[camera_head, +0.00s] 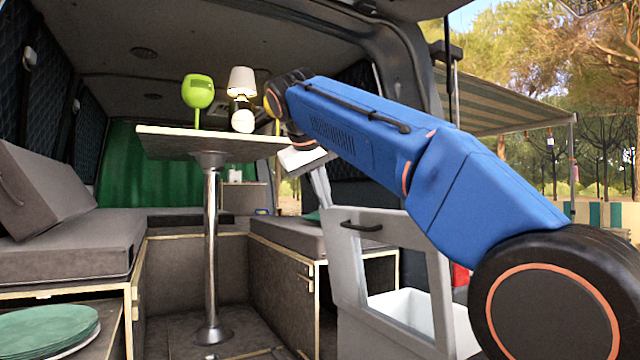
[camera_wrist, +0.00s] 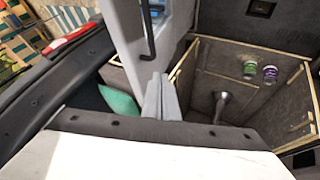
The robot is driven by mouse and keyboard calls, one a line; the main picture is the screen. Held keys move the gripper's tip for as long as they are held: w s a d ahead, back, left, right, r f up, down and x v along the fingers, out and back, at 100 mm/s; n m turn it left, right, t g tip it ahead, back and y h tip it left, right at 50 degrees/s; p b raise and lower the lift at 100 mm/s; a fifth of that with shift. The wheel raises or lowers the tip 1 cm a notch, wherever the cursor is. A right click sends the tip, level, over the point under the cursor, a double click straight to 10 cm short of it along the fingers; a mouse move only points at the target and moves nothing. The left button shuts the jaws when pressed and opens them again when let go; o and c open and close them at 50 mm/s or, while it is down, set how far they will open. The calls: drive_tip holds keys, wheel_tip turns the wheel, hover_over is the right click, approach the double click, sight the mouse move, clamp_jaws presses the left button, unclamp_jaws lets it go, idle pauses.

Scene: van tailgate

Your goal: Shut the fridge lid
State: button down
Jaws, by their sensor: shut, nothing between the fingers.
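The fridge lid (camera_head: 347,265) looks like the pale grey panel standing raised at the lower right, with a black handle (camera_head: 361,227) near its top edge. White inner walls (camera_head: 408,308) of the fridge show beside it. In the wrist view the grey panel (camera_wrist: 125,30) and its handle (camera_wrist: 149,32) rise beyond my fingers. My gripper (camera_head: 328,196) is shut and empty, slanting down by the panel's upper left corner. Its two grey fingers (camera_wrist: 160,82) lie together in the wrist view. I cannot tell whether they touch the panel.
A table (camera_head: 165,143) on a metal post (camera_head: 211,260) stands left of my gripper, with a green item (camera_head: 198,92) and a lamp (camera_head: 241,85) on top. Benches flank the van floor. Green plates (camera_head: 45,330) lie at the lower left. The van's door frame (camera_head: 408,60) is close above my arm.

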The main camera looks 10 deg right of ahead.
sight(342, 223)
drive_tip(key=shift+w+d+f, duration=0.25)
drive_tip(key=shift+w+d, duration=0.2)
drive_tip(key=shift+d, duration=0.35)
drive_tip(key=shift+w+d+f, duration=0.2)
drive_tip(key=shift+w+d, duration=0.25)
drive_tip(key=shift+d, duration=0.35)
drive_tip(key=shift+w+d+f, duration=0.25)
drive_tip(key=shift+w+d, duration=0.2)
drive_tip(key=shift+d, duration=0.35)
drive_tip(key=shift+d, duration=0.1)
